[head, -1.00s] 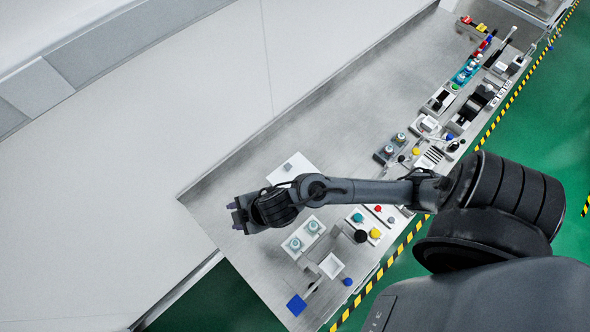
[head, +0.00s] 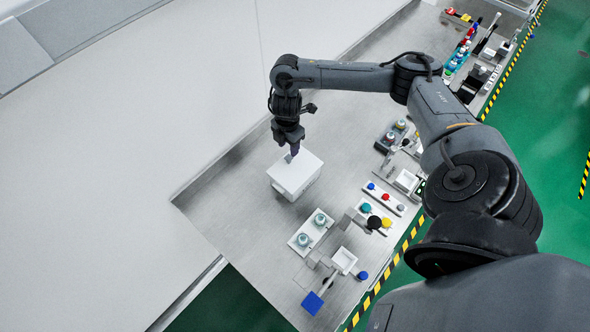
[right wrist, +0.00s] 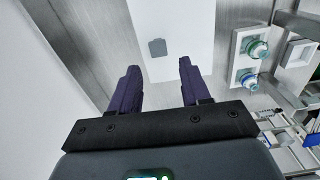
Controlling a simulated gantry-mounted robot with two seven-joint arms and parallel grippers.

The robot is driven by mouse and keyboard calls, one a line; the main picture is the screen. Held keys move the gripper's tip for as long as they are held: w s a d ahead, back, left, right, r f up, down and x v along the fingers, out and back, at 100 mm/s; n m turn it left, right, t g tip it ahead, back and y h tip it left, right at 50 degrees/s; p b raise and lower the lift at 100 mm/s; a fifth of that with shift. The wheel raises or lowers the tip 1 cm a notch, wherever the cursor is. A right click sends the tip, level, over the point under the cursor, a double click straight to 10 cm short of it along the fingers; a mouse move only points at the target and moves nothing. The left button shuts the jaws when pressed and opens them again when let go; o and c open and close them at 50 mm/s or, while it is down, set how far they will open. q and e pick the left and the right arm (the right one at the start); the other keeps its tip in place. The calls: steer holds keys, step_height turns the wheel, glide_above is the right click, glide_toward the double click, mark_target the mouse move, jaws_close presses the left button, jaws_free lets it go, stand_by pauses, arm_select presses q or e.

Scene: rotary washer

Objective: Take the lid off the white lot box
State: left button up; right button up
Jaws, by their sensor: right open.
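The white lot box (head: 292,188) stands on the grey bench with its flat white lid (head: 303,172) on top. Whether the fingertips touch the lid, I cannot tell. My left gripper is not in view.
A white tray with two round teal-topped items (head: 312,231) stands nearer the bench front. Beside it are a small open white box (head: 344,260), a blue square (head: 312,303) and coloured knobs (head: 386,223). Bare bench (head: 225,205) lies left of the box.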

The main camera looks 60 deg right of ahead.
mark_target(289, 157)
steer(key=shift+d+f+p, duration=0.1)
steer(key=shift+f+p, duration=0.3)
steer(key=shift+f, duration=3.2)
steer(key=shift+c, duration=0.5)
jaws_close()
steer(key=shift+w, duration=0.1)
